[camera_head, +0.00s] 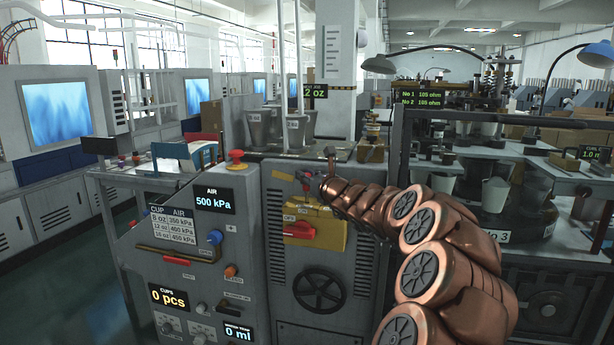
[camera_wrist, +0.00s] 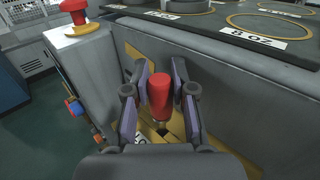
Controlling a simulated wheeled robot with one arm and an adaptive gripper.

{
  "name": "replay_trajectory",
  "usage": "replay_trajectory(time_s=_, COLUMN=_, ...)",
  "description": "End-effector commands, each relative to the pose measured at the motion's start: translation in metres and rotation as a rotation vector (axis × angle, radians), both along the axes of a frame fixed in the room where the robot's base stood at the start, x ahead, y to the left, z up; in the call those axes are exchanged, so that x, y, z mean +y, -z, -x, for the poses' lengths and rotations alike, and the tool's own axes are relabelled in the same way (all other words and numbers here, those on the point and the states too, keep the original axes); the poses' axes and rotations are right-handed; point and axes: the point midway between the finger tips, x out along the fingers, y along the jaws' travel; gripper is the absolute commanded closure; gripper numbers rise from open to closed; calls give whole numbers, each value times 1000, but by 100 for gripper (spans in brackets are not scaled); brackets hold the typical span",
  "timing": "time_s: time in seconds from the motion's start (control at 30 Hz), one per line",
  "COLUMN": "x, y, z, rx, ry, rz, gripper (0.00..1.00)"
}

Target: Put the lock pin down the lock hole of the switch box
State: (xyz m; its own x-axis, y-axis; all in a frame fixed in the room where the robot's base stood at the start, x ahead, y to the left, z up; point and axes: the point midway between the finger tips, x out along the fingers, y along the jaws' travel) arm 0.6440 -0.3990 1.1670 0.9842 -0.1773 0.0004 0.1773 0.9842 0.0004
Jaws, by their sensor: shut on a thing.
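The lock pin (camera_wrist: 160,92) has a red rounded head and stands between the two purple-padded fingers of my gripper (camera_wrist: 161,84) in the wrist view. A small metal part shows below the head. The yellow switch box (camera_head: 328,235) is on the grey machine's front panel, with a red handle (camera_head: 299,230) on its face. My gripper (camera_head: 306,180) is above the box in the head view. Yellow surface of the box also shows below the pin in the wrist view. I cannot make out the lock hole, nor whether the pin's tip touches it.
A black handwheel (camera_head: 318,289) is below the box. A red mushroom button (camera_head: 236,158) sits on the console to the left. The machine's top plate with ring-shaped marks (camera_wrist: 260,40) rises close behind the gripper. Open floor (camera_head: 70,285) lies at the left.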

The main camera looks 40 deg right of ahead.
Motion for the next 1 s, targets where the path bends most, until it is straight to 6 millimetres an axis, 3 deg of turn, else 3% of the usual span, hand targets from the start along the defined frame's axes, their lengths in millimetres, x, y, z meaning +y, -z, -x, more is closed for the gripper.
replay_trajectory(time_s=0.4, x=0, y=18, z=0, rx=0, ry=0, rz=-1, gripper=100)
replay_trajectory(time_s=0.87, x=0, y=22, z=0, rx=0, ry=0, rz=0, gripper=100)
replay_trajectory(time_s=0.9, x=0, y=22, z=0, rx=0, ry=0, rz=0, gripper=75)
replay_trajectory(time_s=1.0, x=0, y=22, z=0, rx=0, ry=0, rz=-1, gripper=64)
